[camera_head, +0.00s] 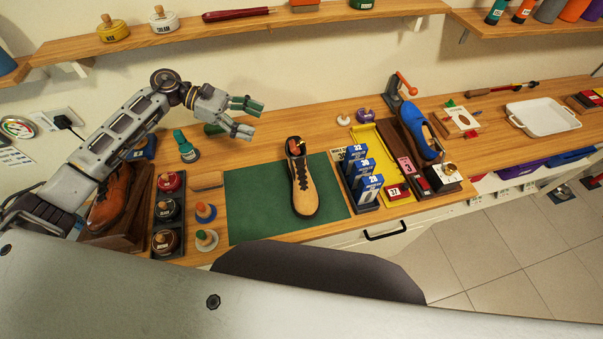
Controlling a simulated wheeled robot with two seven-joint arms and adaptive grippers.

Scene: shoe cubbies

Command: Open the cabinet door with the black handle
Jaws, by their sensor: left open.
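The black handle (386,232) is a dark bar on the white cabinet front (350,240) below the wooden counter, right of centre. The door it sits on looks shut; most of its face is hidden below the counter edge and behind my own body. My left gripper (247,115) is open and empty above the back of the counter, behind the green mat. It is well behind and left of the handle, apart from it. My right gripper is not in view.
The counter (330,120) holds a tan shoe (302,180) on a green mat (250,205), blue size cards (362,175), a yellow tray (369,145), a blue shoe (419,131) and polish jars (165,210). A wall shelf (200,35) runs above. Tiled floor (500,240) is clear at right.

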